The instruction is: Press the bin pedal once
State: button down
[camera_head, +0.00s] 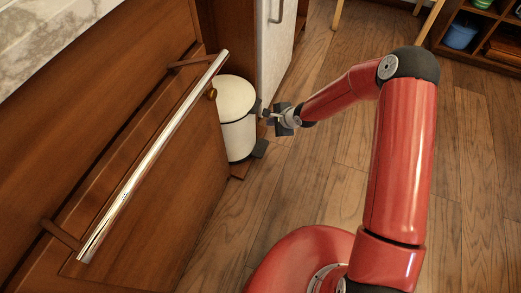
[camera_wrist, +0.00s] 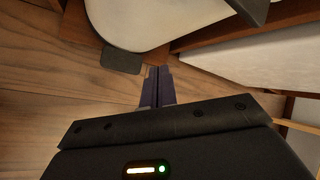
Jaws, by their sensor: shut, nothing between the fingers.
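The white cylindrical bin (camera_head: 236,110) stands on the floor beside the wooden cabinet, with its lid down. Its dark pedal (camera_head: 260,148) sticks out near the floor on the bin's right side. In the wrist view the bin (camera_wrist: 150,18) is at the top and the grey pedal (camera_wrist: 121,60) lies at upper left. My gripper (camera_head: 265,114) is just right of the bin, above the pedal. In the wrist view my gripper's fingers (camera_wrist: 157,72) are together and empty, to the right of the pedal and apart from it in the picture.
A wooden cabinet with a long metal rail (camera_head: 150,160) is at left. A white appliance (camera_head: 277,45) with a handle stands behind the bin. A shelf with a blue pot (camera_head: 460,34) is at upper right. The wooden floor (camera_head: 330,160) right of the bin is clear.

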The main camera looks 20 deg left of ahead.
jog(key=shift+m+y, duration=0.5)
jog(key=shift+m, duration=0.3)
jog(key=a+f, duration=0.1)
jog(key=f, duration=0.1)
jog(key=s+a+f, duration=0.1)
jog(key=a+f, duration=0.1)
jog(key=shift+s+f, duration=0.1)
jog(key=shift+s, duration=0.1)
jog(key=shift+f, duration=0.1)
jog(key=b, duration=0.6)
send_over(257, 144)
jog(key=s+d, duration=0.2)
jog(key=d, duration=0.1)
jog(key=f, duration=0.6)
jog(key=shift+w+f, duration=0.2)
jog(key=shift+f, duration=1.1)
jog(key=shift+f, duration=0.15)
jog(key=shift+f, duration=0.3)
